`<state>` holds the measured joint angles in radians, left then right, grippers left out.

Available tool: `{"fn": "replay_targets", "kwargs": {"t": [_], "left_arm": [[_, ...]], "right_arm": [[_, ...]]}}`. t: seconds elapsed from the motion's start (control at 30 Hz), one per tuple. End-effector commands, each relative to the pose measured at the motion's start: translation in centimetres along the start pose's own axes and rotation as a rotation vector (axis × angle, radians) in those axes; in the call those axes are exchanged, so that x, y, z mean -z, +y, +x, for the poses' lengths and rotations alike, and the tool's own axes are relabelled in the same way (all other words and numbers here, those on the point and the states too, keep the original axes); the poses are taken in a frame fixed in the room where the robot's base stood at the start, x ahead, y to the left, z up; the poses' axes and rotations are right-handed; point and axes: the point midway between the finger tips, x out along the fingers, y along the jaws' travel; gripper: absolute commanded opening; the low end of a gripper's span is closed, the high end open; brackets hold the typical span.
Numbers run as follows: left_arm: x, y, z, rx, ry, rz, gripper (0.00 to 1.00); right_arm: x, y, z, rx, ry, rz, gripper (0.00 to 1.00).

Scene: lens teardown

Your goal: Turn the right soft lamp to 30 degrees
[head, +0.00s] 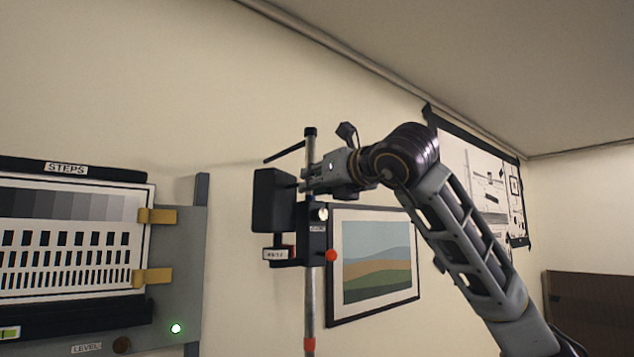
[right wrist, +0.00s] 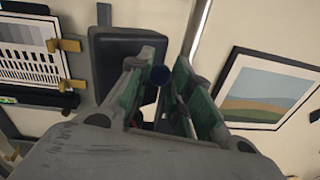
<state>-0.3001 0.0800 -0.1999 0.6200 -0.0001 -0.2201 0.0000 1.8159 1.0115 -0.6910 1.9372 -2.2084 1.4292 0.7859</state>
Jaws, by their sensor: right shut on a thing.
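The soft lamp is a black box-shaped head (head: 272,200) on an upright metal pole (head: 309,310) with a dark clamp block (head: 314,240). My right gripper (head: 305,180) comes in from the right at the lamp head's upper right side. In the right wrist view the lamp head (right wrist: 125,58) is just beyond the fingers. My right gripper (right wrist: 166,80) is shut on a small dark round-ended part (right wrist: 158,75), seemingly the lamp's handle. The fingers hide most of that part. A small label (head: 277,254) sits below the head; its text is too small to read. My left gripper is out of view.
A test chart panel marked STEPS (head: 70,235) with yellow clips (head: 155,215) stands at the left. A red knob (head: 331,256) sticks out of the clamp. A framed landscape picture (head: 375,262) hangs behind the pole. A wall poster (head: 478,185) is at the right.

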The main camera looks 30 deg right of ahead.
Motion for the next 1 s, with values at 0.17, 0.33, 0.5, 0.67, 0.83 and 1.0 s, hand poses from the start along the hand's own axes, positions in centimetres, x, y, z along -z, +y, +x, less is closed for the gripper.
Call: {"fn": "replay_targets", "kwargs": {"t": [0.17,0.33,0.5,0.67,0.83,1.0], "left_arm": [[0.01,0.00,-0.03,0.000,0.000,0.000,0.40],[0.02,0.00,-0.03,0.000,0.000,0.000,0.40],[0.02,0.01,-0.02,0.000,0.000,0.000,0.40],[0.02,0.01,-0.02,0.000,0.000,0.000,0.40],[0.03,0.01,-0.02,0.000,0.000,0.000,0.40],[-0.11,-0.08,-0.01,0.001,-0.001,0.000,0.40]], "right_arm": [[-0.07,0.14,-0.11,0.014,-0.004,0.001,0.00],[-0.07,0.13,-0.12,0.017,-0.004,0.001,0.00],[-0.07,0.14,-0.11,0.016,-0.004,0.000,0.00],[-0.05,0.14,-0.10,0.016,-0.003,0.000,0.39],[-0.02,0.14,-0.08,0.016,-0.003,0.000,0.44],[0.00,0.13,-0.08,0.016,-0.002,0.000,0.44]]}}
